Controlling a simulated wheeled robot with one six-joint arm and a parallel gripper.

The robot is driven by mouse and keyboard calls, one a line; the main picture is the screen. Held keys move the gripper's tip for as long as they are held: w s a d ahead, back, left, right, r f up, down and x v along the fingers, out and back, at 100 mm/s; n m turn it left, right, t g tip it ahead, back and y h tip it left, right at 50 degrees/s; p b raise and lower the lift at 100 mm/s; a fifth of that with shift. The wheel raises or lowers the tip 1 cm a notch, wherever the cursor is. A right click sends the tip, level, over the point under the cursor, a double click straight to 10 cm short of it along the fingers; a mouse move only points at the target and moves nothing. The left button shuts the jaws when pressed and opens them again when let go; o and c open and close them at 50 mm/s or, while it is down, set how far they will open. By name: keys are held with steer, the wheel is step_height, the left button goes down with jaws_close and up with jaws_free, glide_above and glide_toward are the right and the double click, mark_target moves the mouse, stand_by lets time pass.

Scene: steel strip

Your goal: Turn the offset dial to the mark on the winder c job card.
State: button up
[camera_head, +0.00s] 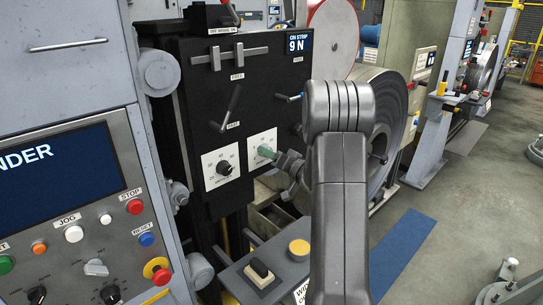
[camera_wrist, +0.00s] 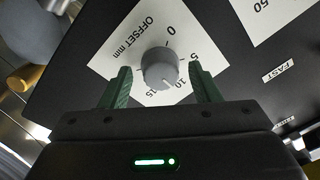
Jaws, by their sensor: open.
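The offset dial (camera_wrist: 160,68) is a round grey knob on a white plate (camera_wrist: 119,42) marked OFFSET mm, with 0, 5, 10 and 15 around it. Its pale pointer line aims between 10 and 15, as far as I can tell. My gripper (camera_wrist: 160,76) has its green fingers open, one on each side of the knob, with gaps to both sides. In the head view my gripper (camera_head: 266,152) is at the right-hand white dial plate (camera_head: 262,141) on the black panel; its fingers hide the knob there. I cannot make out a winder c job card.
A second dial (camera_head: 225,168) with a black knob is left of the offset plate. Levers (camera_head: 232,105) stick out above on the black panel. A button console (camera_head: 85,225) stands at left, a box with a yellow button (camera_head: 299,248) below, a steel coil (camera_head: 385,115) at right.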

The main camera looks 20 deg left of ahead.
steer(key=b+v, duration=0.3)
steer(key=v, duration=1)
steer(key=shift+s+d, duration=0.15)
steer(key=shift+d, duration=0.2)
steer(key=shift+a, duration=0.15)
steer(key=p+x, duration=0.3)
steer(key=x, duration=1)
steer(key=shift+w+a, duration=0.2)
steer(key=shift+a, duration=0.05)
